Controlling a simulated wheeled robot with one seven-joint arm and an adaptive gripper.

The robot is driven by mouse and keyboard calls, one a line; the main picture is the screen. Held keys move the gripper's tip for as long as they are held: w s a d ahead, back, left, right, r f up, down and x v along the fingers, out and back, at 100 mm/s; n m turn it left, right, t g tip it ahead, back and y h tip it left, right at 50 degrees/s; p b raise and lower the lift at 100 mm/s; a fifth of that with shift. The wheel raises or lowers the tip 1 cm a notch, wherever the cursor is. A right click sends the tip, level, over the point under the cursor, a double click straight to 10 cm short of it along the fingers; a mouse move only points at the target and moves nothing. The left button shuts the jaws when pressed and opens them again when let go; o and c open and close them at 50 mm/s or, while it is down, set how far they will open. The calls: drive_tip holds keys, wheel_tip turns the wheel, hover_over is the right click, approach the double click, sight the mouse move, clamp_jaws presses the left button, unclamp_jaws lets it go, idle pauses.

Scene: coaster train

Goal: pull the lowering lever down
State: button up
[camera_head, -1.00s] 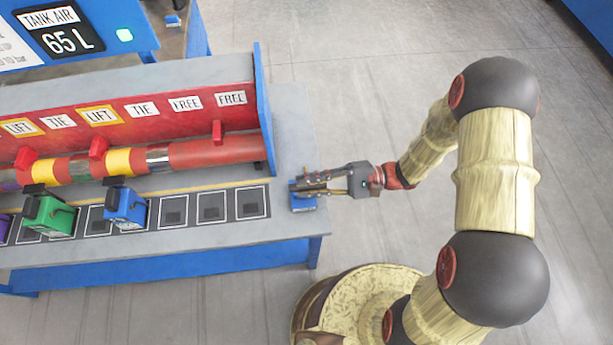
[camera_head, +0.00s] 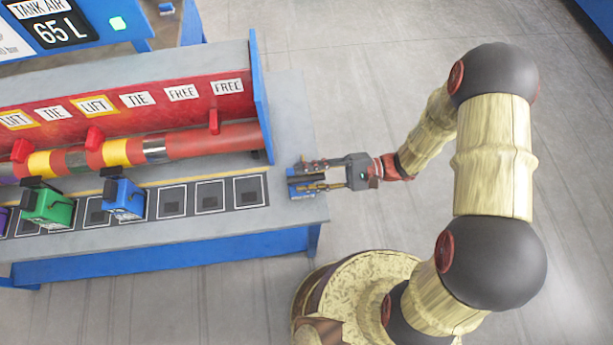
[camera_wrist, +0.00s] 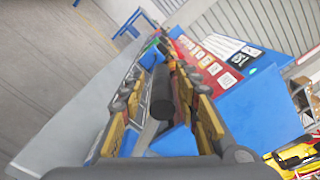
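A small blue lever box (camera_head: 303,192) stands at the right end of the grey bench, partly covered by my gripper. In the wrist view a dark round lever handle (camera_wrist: 163,103) shows between the two fingers; I take it as the lowering lever. My gripper (camera_head: 303,177) is over the box, reaching in from the right. Its fingers (camera_wrist: 165,100) are spread on either side of the handle, with gaps visible. I cannot tell whether either finger touches it. The lever's lower part and pivot are hidden.
The bench (camera_head: 235,222) runs left, with a blue box (camera_head: 123,199) and a green box (camera_head: 46,206) on marked squares. Behind are a red labelled panel (camera_head: 150,108) and a blue end plate (camera_head: 262,95). A tank sign (camera_head: 60,30) reads 65 L.

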drive_tip(key=shift+o, duration=0.2)
drive_tip(key=v, duration=1.2)
drive_tip(key=shift+r, duration=0.1)
idle(0.3)
